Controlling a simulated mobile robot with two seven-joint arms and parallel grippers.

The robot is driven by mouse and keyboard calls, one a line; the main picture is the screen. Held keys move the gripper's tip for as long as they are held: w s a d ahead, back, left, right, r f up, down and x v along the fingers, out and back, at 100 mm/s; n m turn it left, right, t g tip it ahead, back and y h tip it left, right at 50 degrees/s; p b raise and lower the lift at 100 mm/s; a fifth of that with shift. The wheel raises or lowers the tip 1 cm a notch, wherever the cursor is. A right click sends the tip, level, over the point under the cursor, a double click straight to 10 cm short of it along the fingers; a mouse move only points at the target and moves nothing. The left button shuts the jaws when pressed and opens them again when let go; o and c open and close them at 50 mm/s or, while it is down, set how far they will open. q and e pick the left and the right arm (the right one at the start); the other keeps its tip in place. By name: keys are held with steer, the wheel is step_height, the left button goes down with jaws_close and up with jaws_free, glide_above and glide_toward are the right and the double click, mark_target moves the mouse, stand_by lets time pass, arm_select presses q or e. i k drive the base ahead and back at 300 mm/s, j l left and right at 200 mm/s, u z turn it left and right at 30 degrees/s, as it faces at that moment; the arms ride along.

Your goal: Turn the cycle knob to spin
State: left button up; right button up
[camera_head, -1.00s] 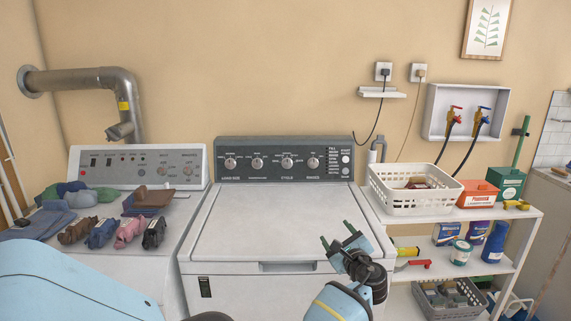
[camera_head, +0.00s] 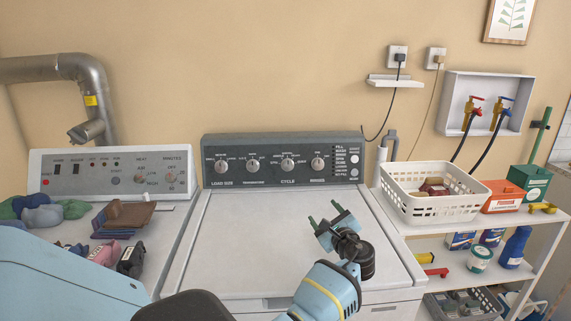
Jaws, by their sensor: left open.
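The cycle knob (camera_head: 287,165) is a round silver knob on the dark control panel (camera_head: 340,145) at the back of the white washer (camera_head: 250,245). It is the third knob from the left, above the label CYCLE. Its pointer setting is too small to read. My left gripper (camera_head: 325,219) is open and empty over the washer lid, its two fingers pointing up toward the panel. It is in front of the knob and a little to its right, apart from it. My right gripper is not in view.
Beside it on the panel are the load size knob (camera_head: 221,166), temperature knob (camera_head: 253,166) and rinses knob (camera_head: 318,164). A dryer (camera_head: 110,165) with folded clothes stands at left. A shelf with a white basket (camera_head: 425,207) stands at right. The washer lid is clear.

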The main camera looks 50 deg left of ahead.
mark_target(287, 165)
steer(key=i+j, duration=0.1)
steer(key=j, duration=0.3)
steer(key=i+j, duration=0.15)
steer(key=j, duration=0.2)
steer(key=i+j, duration=0.1)
steer(key=j, duration=0.3)
